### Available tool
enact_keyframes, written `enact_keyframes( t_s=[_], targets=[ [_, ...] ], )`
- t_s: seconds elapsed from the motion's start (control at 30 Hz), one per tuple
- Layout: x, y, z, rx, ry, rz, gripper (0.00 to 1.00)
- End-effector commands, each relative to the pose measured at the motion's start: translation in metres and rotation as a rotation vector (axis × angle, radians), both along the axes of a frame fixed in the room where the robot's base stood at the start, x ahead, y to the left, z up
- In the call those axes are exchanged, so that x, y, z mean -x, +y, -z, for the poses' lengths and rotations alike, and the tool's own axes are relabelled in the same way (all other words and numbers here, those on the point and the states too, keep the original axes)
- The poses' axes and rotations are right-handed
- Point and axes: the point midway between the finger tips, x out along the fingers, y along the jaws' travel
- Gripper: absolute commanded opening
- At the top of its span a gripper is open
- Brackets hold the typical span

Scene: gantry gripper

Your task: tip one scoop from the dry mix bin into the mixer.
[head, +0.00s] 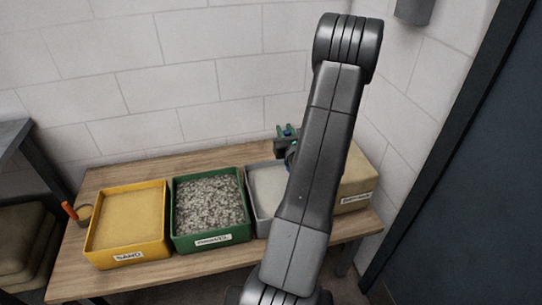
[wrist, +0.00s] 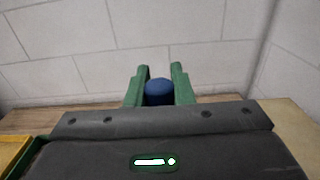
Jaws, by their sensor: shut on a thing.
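My gripper (head: 288,135) is raised above the back of the grey bin, partly behind my own arm in the head view. In the wrist view its green fingers (wrist: 160,86) are shut on a blue round-ended thing (wrist: 159,88); whether it is a scoop's handle I cannot tell. A tan-coloured bin (head: 350,205) with a white label stands at the right end of the table; the label is too small to read surely and my arm hides its left part. No mixer shows in either view.
On the wooden table (head: 62,285) stand a yellow sand bin (head: 128,259), a green gravel bin (head: 205,243) and a grey bin (head: 263,222) of pale material, partly behind my arm. An orange-handled tool (head: 69,210) is at the left. A white block wall is close behind.

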Motion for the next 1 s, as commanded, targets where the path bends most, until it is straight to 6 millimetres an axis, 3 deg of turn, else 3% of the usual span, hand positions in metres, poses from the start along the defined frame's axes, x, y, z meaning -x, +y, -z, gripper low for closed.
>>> enact_keyframes(
  t_s=[0.03,0.2,0.27,0.6,0.8,1.0],
  targets=[
    [0.0,0.0,0.026,0.0,-0.001,0.0,0.03],
    [0.0,0.002,0.063,0.0,-0.003,-0.008,0.03],
    [0.0,0.008,0.069,-0.003,-0.006,-0.027,0.03],
    [0.015,0.064,0.045,-0.004,-0.009,-0.235,0.03],
    [0.02,0.075,0.036,0.0,-0.001,-0.276,0.03],
    [0.02,0.075,0.045,-0.001,0.001,-0.277,0.03]
  ],
)
